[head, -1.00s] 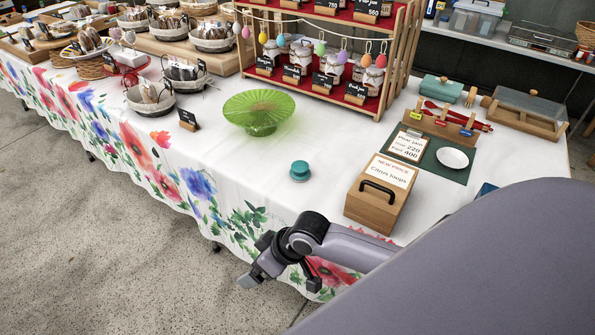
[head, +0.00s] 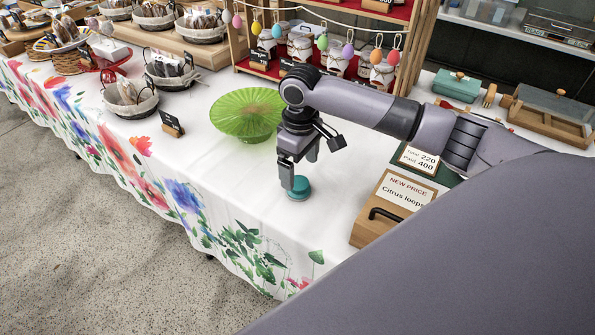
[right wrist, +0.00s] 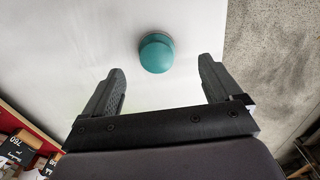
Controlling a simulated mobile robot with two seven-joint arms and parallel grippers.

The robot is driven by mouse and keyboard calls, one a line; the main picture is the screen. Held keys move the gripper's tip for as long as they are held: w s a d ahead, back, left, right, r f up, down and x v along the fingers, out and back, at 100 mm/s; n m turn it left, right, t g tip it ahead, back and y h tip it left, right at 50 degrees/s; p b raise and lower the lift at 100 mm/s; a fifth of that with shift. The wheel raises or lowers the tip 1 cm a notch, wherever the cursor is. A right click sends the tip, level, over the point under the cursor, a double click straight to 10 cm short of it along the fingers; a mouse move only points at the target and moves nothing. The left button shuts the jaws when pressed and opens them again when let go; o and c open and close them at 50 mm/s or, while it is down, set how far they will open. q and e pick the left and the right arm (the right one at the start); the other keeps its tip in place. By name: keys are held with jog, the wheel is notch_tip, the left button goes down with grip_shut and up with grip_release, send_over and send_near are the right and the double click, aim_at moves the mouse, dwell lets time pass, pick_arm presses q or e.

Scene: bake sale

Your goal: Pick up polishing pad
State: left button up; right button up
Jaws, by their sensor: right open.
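The polishing pad is a small round teal piece (head: 299,188) on the white tablecloth. In the right wrist view the teal pad (right wrist: 156,53) lies beyond the fingertips, roughly midway between them. My right gripper (head: 299,172) hangs over the table, pointing down, its fingers just above and beside the pad; part of the pad is behind a finger. In the right wrist view my right gripper (right wrist: 164,82) is open with nothing between its fingers. My left gripper is not in view.
A green cake stand (head: 243,114) is close to the left of my right gripper. A wooden box with a price sign (head: 383,215) stands to the right of the pad. A shelf of jars (head: 330,50) stands behind. The cloth in front of the pad is clear.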

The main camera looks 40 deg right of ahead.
aim_at(299, 182)
jog(key=shift+w+d, duration=0.35)
jog(key=shift+w, duration=0.1)
jog(key=f, duration=0.6)
jog(key=shift+a+f+b, duration=0.1)
jog(key=shift+a+b, duration=0.1)
jog(key=shift+b, duration=0.15)
jog(key=shift+f, duration=0.4)
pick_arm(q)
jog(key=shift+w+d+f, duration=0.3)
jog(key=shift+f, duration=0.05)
pick_arm(e)
jog(key=c, duration=1.1)
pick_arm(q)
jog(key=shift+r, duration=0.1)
pick_arm(e)
jog(key=shift+c, duration=0.2)
jog(key=shift+r, duration=0.1)
